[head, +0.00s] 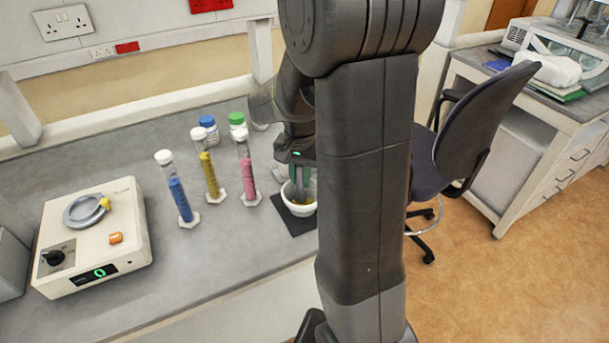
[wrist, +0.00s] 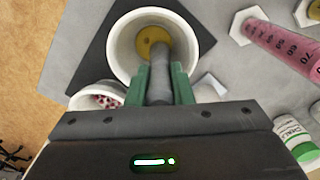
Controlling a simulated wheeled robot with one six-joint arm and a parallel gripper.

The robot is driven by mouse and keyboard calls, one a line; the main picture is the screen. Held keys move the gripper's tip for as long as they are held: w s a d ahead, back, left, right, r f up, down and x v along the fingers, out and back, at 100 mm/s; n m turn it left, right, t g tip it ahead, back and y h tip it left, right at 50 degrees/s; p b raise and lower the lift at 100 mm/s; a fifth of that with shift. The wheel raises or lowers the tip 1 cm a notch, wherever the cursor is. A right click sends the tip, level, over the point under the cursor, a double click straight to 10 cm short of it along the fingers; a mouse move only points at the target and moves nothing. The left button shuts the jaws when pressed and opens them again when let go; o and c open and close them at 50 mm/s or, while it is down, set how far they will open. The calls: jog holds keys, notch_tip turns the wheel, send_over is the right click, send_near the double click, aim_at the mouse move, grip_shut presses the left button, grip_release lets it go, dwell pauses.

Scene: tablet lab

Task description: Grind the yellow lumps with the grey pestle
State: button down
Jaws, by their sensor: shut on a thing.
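In the wrist view my gripper (wrist: 159,78) has its green fingers closed on the grey pestle (wrist: 161,62). The pestle's lower end reaches into a white mortar bowl (wrist: 122,45). Yellow material (wrist: 150,37) lies on the bowl's floor at the pestle's end; I cannot tell whether it is lumps or powder. In the head view my gripper (head: 297,160) is over the bowl (head: 298,210), which stands on a dark mat (head: 287,224). My arm hides the right side of the bowl there.
A second white bowl with red-and-white bits (wrist: 97,97) is beside the mat. Blue (head: 178,195), yellow (head: 208,172) and pink (head: 245,170) cylinders stand to the left, with blue-capped (head: 208,128) and green-capped (head: 237,121) bottles behind. A balance-like device (head: 92,235) is at the far left.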

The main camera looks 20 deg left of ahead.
jog(key=shift+s, duration=0.65)
jog(key=shift+s+d, duration=0.3)
jog(key=shift+d, duration=0.1)
jog(key=shift+w+d, duration=0.2)
jog(key=shift+d, duration=0.3)
jog(key=shift+w+d, duration=0.15)
jog(key=shift+w, duration=0.45)
jog(key=shift+w+a+r+p, duration=0.1)
jog(key=shift+w+a+p, duration=0.2)
jog(key=shift+w+a, duration=0.15)
jog(key=shift+s+a, duration=0.3)
jog(key=shift+a, duration=0.3)
jog(key=shift+s, duration=0.6)
jog(key=shift+s+d, duration=0.35)
jog(key=shift+d, duration=0.1)
jog(key=shift+w+d, duration=0.25)
jog(key=shift+d, duration=0.25)
jog(key=shift+w+d, duration=0.1)
jog(key=shift+w, duration=0.45)
jog(key=shift+w+a, duration=0.35)
jog(key=shift+a, duration=0.15)
jog(key=shift+s+a, duration=0.2)
jog(key=shift+a, duration=0.35)
jog(key=shift+s+a, duration=0.1)
jog(key=shift+s, duration=0.5)
jog(key=shift+s+d, duration=0.4)
jog(key=shift+d, duration=0.1)
